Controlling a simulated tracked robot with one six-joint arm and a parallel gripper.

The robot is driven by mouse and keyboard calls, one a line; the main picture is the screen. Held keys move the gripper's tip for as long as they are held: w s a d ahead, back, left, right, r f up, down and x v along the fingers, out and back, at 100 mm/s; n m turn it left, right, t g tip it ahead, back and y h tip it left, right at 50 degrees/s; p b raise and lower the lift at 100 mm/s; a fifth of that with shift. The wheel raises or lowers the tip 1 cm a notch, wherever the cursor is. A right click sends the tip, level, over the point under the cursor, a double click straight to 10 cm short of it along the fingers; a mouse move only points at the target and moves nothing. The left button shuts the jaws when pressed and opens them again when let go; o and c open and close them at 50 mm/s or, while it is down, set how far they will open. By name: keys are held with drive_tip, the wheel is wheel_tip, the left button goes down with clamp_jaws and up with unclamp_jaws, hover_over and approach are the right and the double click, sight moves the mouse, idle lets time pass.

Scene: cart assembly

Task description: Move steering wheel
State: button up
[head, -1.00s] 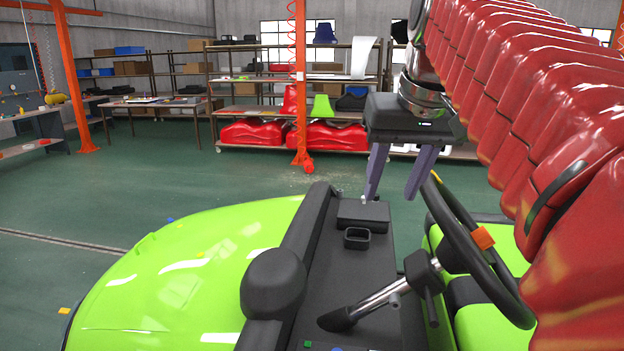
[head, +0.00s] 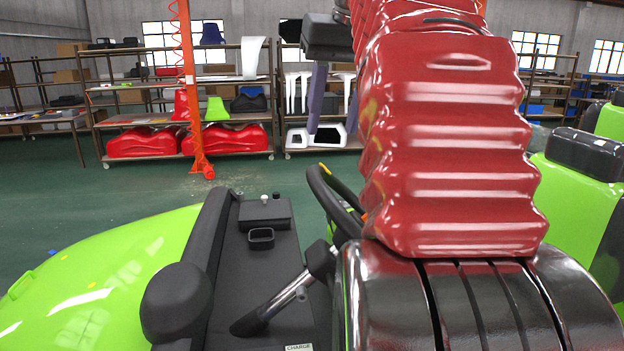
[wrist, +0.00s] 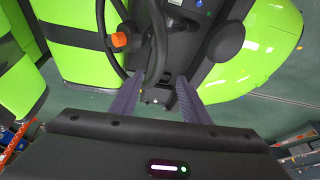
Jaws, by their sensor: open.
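The black steering wheel (head: 330,197) sits on its silver column on the cart's dashboard in the head view; my red arm hides much of it. In the wrist view the steering wheel (wrist: 156,48) shows as a curved rim with an orange piece (wrist: 119,39) on it. My gripper (head: 332,132) is open, with two purple fingers pointing down, above the wheel's top edge in the head view.
The black dashboard (head: 276,270) and green hood (head: 105,265) lie left of the wheel. A green seat (head: 575,200) stands at the right. An orange post (head: 190,80) and loaded shelves (head: 125,122) stand behind, with open green floor before them.

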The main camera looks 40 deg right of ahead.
sight(319, 180)
drive_tip(key=x, duration=1.4)
drive_tip(key=shift+r, duration=0.1)
clamp_jaws()
idle(0.4)
drive_tip(key=shift+a, duration=0.15)
